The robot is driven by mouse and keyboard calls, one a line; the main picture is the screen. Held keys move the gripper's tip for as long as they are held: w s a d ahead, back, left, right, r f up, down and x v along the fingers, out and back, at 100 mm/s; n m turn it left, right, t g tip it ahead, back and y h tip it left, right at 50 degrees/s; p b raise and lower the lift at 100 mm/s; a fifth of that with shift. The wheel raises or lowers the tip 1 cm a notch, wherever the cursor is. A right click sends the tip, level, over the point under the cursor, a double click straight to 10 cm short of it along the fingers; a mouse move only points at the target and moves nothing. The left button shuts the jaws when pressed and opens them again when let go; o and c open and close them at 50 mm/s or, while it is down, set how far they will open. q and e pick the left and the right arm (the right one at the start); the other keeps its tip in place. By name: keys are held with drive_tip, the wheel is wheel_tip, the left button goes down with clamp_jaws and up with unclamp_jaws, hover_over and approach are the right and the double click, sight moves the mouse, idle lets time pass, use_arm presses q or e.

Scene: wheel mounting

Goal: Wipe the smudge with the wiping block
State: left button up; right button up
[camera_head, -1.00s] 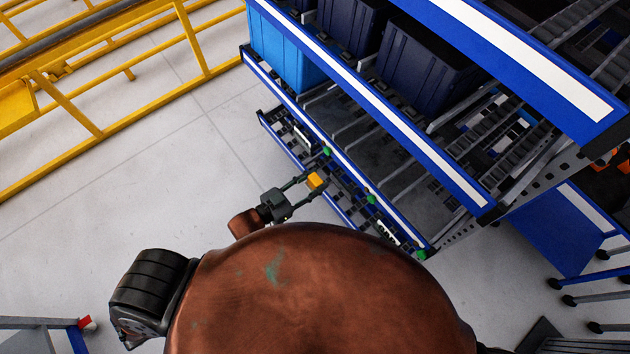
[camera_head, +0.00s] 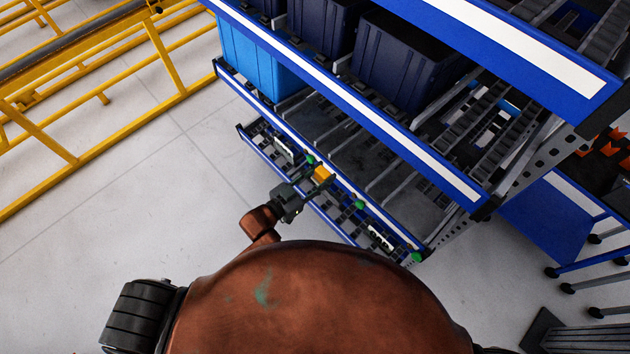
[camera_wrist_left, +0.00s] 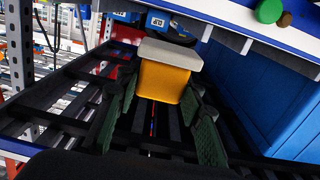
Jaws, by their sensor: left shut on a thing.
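The wiping block (camera_head: 323,174), yellow-orange, is held in my left gripper (camera_head: 313,180) at the edge of a lower tier of the blue rack. In the left wrist view the block (camera_wrist_left: 164,82) has a pale grey pad on its far end. The gripper's two dark green fingers (camera_wrist_left: 162,98) lie on either side of the block. Whether the pad touches anything is not clear. I cannot make out the smudge for sure; a small brown spot (camera_wrist_left: 285,19) shows beside a green round part on the rack's pale strip. My right gripper is not in view.
The blue-edged rack (camera_head: 440,174) has several tiers, with a light blue bin (camera_head: 255,62) and dark bins (camera_head: 405,62) above. Green round parts (camera_head: 359,205) sit along a lower rail. A yellow railing (camera_head: 100,140) stands at left. The grey floor (camera_head: 150,215) between is open.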

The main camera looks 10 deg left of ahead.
use_arm(q)
drive_tip(key=b+x, duration=0.6)
drive_tip(key=x, duration=0.6)
drive_tip(key=shift+w, duration=0.15)
drive_tip(key=shift+f, duration=0.65)
drive_tip(key=shift+a+f+b, duration=0.1)
drive_tip(key=shift+f+b, duration=0.55)
drive_tip(key=shift+f, duration=0.45)
